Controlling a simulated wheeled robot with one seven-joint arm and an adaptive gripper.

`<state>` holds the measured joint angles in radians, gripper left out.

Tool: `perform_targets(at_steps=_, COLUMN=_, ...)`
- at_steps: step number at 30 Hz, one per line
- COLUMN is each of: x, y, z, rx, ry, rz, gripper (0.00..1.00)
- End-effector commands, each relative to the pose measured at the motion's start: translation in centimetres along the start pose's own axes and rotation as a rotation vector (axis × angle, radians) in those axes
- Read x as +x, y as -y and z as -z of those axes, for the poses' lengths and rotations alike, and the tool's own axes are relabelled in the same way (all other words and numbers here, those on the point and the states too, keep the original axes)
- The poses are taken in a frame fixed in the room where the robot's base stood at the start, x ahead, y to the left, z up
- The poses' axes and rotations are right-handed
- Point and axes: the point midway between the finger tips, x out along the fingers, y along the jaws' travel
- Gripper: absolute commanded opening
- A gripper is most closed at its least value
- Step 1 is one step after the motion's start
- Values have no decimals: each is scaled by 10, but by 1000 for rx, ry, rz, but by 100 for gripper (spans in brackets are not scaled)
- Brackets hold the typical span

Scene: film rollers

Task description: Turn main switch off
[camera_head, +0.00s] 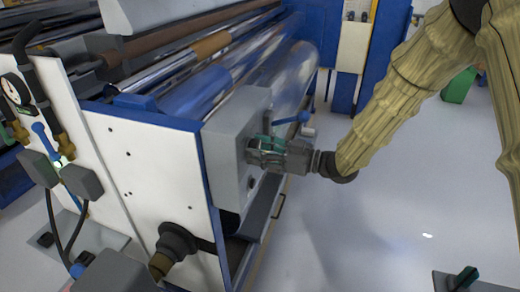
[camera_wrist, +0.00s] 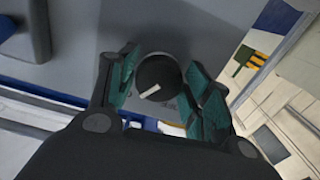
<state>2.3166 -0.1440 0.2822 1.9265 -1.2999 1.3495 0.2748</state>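The main switch (camera_wrist: 158,74) is a round dark knob with a pale pointer mark, set on the face of a grey box, in the wrist view. The pointer lies aslant, low on the left to higher on the right. My gripper (camera_wrist: 160,90) has its two green-padded fingers apart, one on each side of the knob. The left pad is close to the knob; I cannot tell whether either pad touches it. In the head view my gripper (camera_head: 265,152) is at the front of the grey box (camera_head: 228,138), and it hides the knob there.
The grey box sits on the end of a blue and white roller machine (camera_head: 150,165). A blue lever (camera_head: 292,118) is just beyond my gripper. A pressure gauge (camera_head: 15,88) and hoses are at the left. The pale floor (camera_head: 390,215) at the right is mostly clear.

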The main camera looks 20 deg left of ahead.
Motion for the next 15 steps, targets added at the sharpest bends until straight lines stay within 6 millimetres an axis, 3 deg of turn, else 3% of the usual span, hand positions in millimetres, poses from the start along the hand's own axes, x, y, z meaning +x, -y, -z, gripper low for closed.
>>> perform_targets(at_steps=1, x=0, y=0, z=0, rx=0, ry=0, rz=0, gripper=34)
perform_targets(at_steps=3, x=0, y=0, z=0, rx=0, ry=0, rz=0, gripper=21)
perform_targets(at_steps=15, x=0, y=0, z=-3, rx=-54, ry=0, rz=0, gripper=21)
